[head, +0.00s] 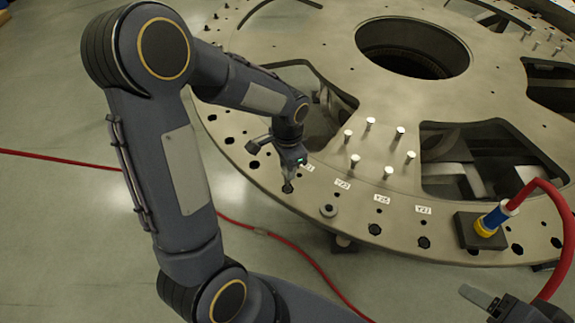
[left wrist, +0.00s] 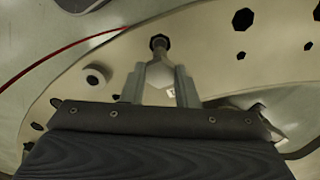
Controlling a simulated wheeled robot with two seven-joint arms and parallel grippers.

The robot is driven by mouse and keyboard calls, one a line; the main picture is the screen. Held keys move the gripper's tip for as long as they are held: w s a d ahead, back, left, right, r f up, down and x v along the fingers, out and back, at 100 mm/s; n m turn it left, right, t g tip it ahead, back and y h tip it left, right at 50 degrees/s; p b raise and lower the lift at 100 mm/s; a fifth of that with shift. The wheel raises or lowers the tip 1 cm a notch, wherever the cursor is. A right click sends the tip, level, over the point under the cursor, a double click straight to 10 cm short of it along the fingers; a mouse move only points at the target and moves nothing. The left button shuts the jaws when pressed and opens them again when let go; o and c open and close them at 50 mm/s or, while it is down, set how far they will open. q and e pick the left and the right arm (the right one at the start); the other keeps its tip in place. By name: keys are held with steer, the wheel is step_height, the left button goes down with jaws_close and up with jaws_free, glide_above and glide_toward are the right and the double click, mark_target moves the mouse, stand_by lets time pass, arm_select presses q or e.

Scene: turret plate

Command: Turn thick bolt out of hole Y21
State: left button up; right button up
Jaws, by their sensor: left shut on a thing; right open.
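My left gripper (head: 288,182) is low over the rim of the turret plate (head: 270,130), left of a row of small white labels. Its two fingers (left wrist: 161,88) are shut on a grey metal piece (left wrist: 160,74), seemingly the thick bolt. The piece's far end is by a dark hole (left wrist: 159,42) in the left wrist view; I cannot tell whether it is in the hole. The label (head: 308,167) by this gripper is partly hidden and too small to read surely. My right gripper (head: 497,296) is open at the lower right, apart from the plate.
A round metal piece (head: 328,210) sits in the rim to the right and shows in the left wrist view (left wrist: 97,75). Several upright pins (head: 371,124) stand inward. A blue and yellow connector (head: 495,219) with a red hose (head: 560,215) stands on a black block (head: 466,228).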

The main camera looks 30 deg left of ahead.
arm_select(q)
steer(key=shift+r+p, duration=1.2)
steer(key=shift+r, duration=0.65)
steer(key=shift+d, duration=0.15)
